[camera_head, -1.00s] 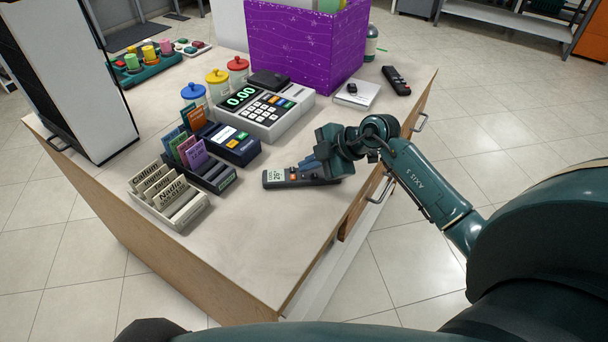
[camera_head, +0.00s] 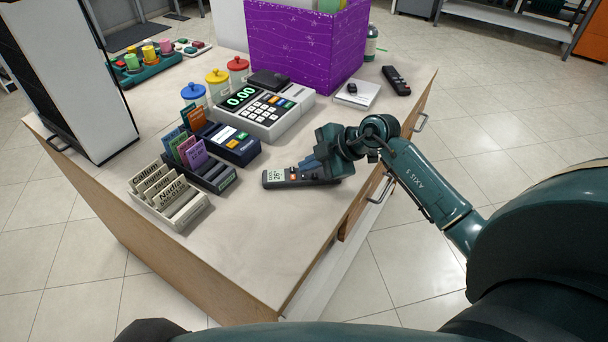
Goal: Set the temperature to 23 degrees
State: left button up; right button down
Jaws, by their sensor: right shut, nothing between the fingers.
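A dark grey remote control (camera_head: 283,178) lies on the counter near its right edge. Its small lit display is at the left end, and the digits are too small to read surely; they look like 26. An orange button shows beside the display. My right gripper (camera_head: 309,165) is shut and empty, with its fingertips over the buttons at the remote's right part. Whether the tips touch a button cannot be told, as the gripper hides that end. My left gripper is not in view.
A cash register (camera_head: 275,118), card terminal (camera_head: 240,152) and card holders (camera_head: 172,200) stand left of the remote. A black remote (camera_head: 397,80) and a white box (camera_head: 356,94) lie behind. A purple bin (camera_head: 300,50) stands at the back. The counter's front is clear.

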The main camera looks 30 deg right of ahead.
jog(key=shift+f, duration=0.2)
jog(key=shift+f, duration=0.25)
jog(key=shift+f, duration=0.35)
dwell(0.9)
jog(key=shift+r+p, duration=0.75)
jog(key=shift+p, duration=0.5)
jog(key=shift+r, duration=0.1)
notch_tip(320, 180, up, 5)
jog(key=p, duration=0.6)
